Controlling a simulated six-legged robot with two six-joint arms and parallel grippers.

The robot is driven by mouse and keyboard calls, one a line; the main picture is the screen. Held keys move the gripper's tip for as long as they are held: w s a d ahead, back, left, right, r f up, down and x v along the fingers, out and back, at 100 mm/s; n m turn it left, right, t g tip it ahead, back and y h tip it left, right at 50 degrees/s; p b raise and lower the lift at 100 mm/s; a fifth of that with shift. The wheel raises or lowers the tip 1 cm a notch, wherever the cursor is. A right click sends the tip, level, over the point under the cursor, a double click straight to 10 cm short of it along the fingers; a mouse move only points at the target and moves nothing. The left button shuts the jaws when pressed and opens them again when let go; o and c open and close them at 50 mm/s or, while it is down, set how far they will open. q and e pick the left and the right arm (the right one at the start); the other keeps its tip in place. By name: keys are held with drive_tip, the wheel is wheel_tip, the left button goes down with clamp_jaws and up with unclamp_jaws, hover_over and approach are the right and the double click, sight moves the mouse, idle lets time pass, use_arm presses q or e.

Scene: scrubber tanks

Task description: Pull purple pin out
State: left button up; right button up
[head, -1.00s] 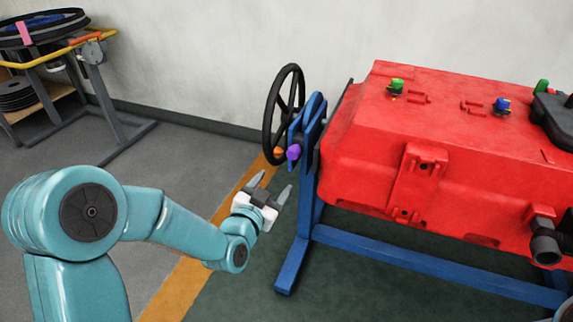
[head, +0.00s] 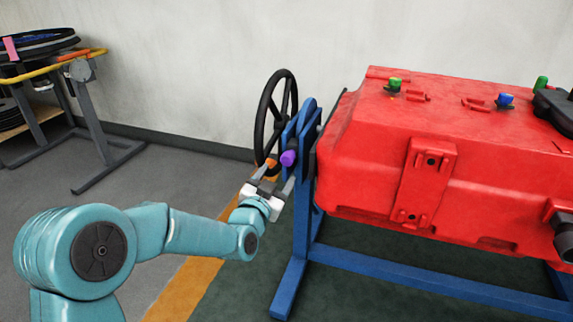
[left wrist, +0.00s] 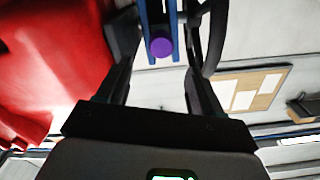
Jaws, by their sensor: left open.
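The purple pin (head: 288,158) sticks out of the blue bracket of the stand (head: 307,125), beside the black handwheel. It also shows in the left wrist view (left wrist: 161,47), between and beyond the two fingers. My left gripper (head: 272,180) is open and empty, just below and in front of the pin in the head view. Its fingers also show in the left wrist view (left wrist: 160,75), one on each side of the pin's line. I cannot tell that either finger touches the pin. My right gripper is not in view.
The black handwheel (head: 264,120) stands close behind the pin, with an orange part (head: 271,163) near it. The red tank (head: 370,155) on its blue frame fills the right. A grey-legged stand (head: 92,125) is at far left. Floor between is clear.

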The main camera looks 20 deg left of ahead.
sight(287, 161)
use_arm(q)
drive_tip(key=w+b, duration=0.1)
drive_tip(key=w, duration=0.7)
drive_tip(key=shift+w+d, duration=0.1)
drive_tip(key=shift+w, duration=0.05)
clamp_jaws()
